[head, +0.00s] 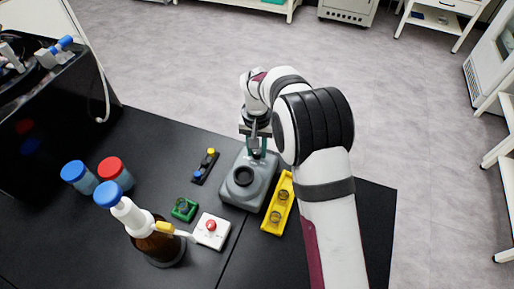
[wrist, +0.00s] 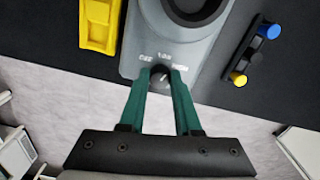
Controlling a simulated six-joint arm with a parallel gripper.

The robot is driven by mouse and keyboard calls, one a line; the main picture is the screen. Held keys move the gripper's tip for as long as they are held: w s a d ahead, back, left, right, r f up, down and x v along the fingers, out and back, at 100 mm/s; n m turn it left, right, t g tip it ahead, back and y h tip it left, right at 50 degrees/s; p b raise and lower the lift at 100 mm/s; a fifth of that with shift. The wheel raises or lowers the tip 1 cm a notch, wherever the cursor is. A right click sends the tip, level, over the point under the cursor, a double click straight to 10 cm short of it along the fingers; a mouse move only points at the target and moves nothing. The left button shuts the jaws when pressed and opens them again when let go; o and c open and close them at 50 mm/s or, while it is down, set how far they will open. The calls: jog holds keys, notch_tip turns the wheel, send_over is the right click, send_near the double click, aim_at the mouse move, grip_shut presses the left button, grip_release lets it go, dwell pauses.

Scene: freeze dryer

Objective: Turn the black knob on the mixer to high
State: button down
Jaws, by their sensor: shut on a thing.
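The mixer (head: 232,192) is a grey box with a round dark cup on top, standing on the black bench near its far edge. It also shows at the top of the wrist view (wrist: 140,52). Its black knob (wrist: 160,82) is on the side facing my gripper, with small white lettering beside it. My gripper (wrist: 160,77) has green fingers, and their tips are shut on the knob, one on each side. In the head view my gripper (head: 256,150) is at the mixer's far side, and the knob is hidden there.
A yellow holder (head: 279,204) stands close right of the mixer. A black strip with blue and yellow knobs (head: 205,166) lies to its left. A white box with a red button (head: 211,230), a green piece (head: 185,209) and a brown bottle (head: 160,246) stand nearer.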

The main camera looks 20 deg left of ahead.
aim_at(256, 152)
jog(key=m, duration=0.3)
jog(key=shift+m, duration=2.1)
jog(key=c, duration=0.6)
grip_release()
jog(key=shift+r, duration=0.15)
notch_tip(256, 152, up, 16)
jog(key=shift+f, duration=0.2)
